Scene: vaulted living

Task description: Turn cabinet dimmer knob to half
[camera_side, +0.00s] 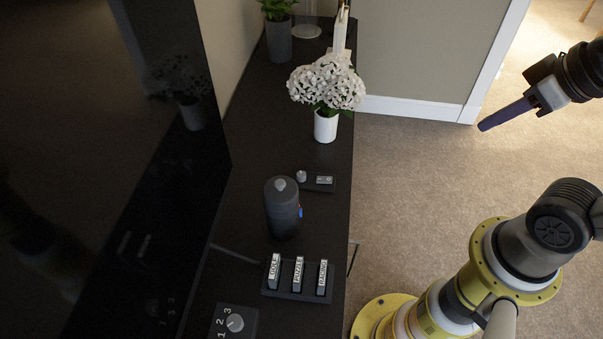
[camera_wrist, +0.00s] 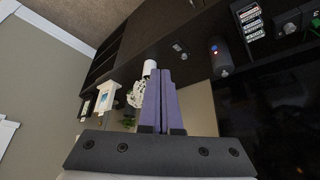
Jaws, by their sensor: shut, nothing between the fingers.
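Two knobs show on the dark cabinet (camera_side: 325,225), and I cannot tell which is the dimmer. A grey knob (camera_side: 235,322) sits on a black box marked 1, 2, 3 at the front. A smaller light knob (camera_side: 301,176) sits on a flat black panel (camera_side: 329,187) beside a small rocker-like piece; this panel also shows in the wrist view (camera_wrist: 180,47). The settings of both knobs are too small to read surely. My gripper (camera_side: 487,125) is shut and empty, with purple fingers, over the floor right of the cabinet and away from both knobs.
A dark cylindrical speaker (camera_side: 282,212) stands between the knobs. A rack of labelled cartridges (camera_side: 297,279) lies before it. White flowers in a white vase (camera_side: 326,126) stand behind the small panel. A black screen (camera_side: 110,190) runs along the left.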

